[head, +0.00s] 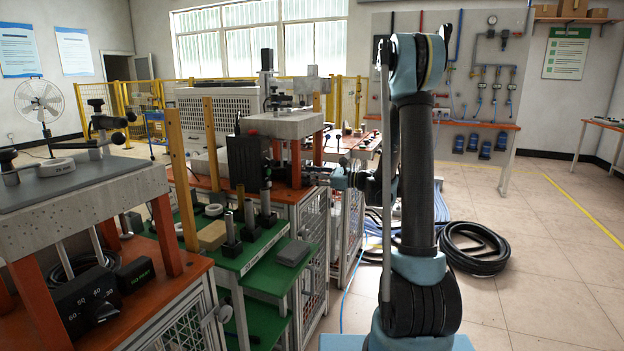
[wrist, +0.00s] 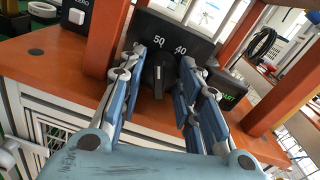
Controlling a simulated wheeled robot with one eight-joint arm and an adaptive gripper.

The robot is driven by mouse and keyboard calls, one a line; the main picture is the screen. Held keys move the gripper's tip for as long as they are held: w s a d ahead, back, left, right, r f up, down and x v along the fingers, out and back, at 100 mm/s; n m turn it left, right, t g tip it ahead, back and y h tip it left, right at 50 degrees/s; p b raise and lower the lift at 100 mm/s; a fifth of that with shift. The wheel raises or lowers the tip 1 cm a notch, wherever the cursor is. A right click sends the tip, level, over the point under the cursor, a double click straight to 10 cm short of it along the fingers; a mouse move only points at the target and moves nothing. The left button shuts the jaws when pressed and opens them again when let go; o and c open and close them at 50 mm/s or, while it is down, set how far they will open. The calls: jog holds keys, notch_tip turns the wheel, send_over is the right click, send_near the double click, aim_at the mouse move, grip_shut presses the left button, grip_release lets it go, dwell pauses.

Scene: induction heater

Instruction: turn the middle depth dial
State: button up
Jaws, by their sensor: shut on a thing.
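The middle depth dial (wrist: 158,76) is a black knob with a pale pointer line on a black box (wrist: 178,38) marked 50 and 40. The pointer line runs down toward me in the wrist view. My gripper (wrist: 161,66) has its blue and grey fingers on either side of the knob and is shut on it. Where the fingertips touch is partly hidden. In the head view my gripper (head: 322,177) reaches left to the middle station, beneath its concrete block (head: 283,125). The dial cannot be made out there.
Orange posts (wrist: 103,35) flank the dial box closely. A green-lettered box (wrist: 228,92) stands just right of the dial. Another station with its own dial box (head: 88,302) is at the near left. Coiled hoses (head: 475,248) lie on the floor, with open floor at right.

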jog(key=o, duration=1)
jog(key=shift+o, duration=0.2)
jog(key=shift+d, duration=0.1)
jog(key=v, duration=1.2)
jog(key=shift+w, duration=0.1)
